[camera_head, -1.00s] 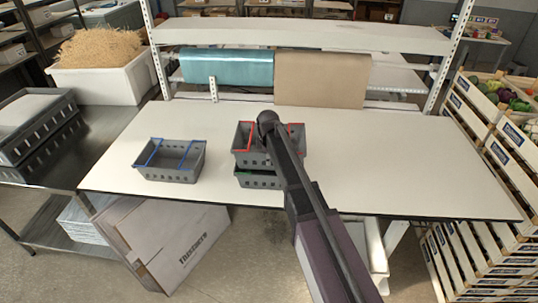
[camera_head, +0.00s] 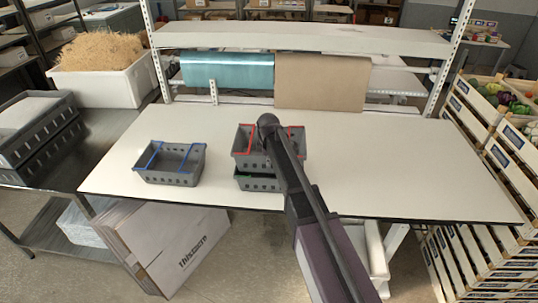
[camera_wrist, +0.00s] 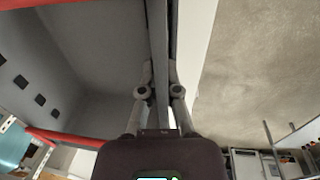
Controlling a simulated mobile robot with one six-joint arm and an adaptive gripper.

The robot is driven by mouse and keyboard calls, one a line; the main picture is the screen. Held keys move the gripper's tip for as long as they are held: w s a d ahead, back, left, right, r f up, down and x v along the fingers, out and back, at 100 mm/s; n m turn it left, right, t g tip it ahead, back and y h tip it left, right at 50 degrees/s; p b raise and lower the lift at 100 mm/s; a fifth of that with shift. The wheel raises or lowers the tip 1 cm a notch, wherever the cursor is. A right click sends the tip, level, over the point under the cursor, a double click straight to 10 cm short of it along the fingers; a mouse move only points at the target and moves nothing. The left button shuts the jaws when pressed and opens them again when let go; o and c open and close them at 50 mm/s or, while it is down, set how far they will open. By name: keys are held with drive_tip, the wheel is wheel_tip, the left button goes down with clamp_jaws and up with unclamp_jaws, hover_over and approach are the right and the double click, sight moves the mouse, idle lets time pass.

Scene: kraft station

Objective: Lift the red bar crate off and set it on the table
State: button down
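The red bar crate (camera_head: 243,160) is grey with red bars along its top. It sits on top of another grey crate (camera_head: 258,184), which shows a little green at its rim, at the middle of the table (camera_head: 400,180). My gripper (camera_wrist: 160,75) points down at the red bar crate; its two fingers straddle one wall and appear closed on it. In the wrist view, the crate interior (camera_wrist: 95,50) lies left of the wall, with red bars at the top and lower left. In the head view, my arm hides the crate's right side and the fingertips.
A grey crate with blue bars (camera_head: 170,166) stands apart on the table's left. The table's right side is clear. A shelf (camera_head: 300,38) and paper rolls (camera_head: 322,80) stand behind. Wooden crates of vegetables (camera_head: 495,160) are stacked at the right.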

drive_tip(key=shift+r, duration=0.1)
idle(0.3)
wheel_tip(320, 180, up, 3)
drive_tip(key=p, duration=0.3)
drive_tip(key=shift+r, duration=0.1)
drive_tip(key=s+d+p, duration=0.1)
drive_tip(key=s+d, duration=0.1)
drive_tip(key=s, duration=0.5)
drive_tip(key=s+d+r+p, duration=0.1)
drive_tip(key=s+d, duration=0.1)
drive_tip(key=s, duration=0.6)
drive_tip(key=shift+s+r, duration=0.25)
drive_tip(key=shift+r, duration=0.05)
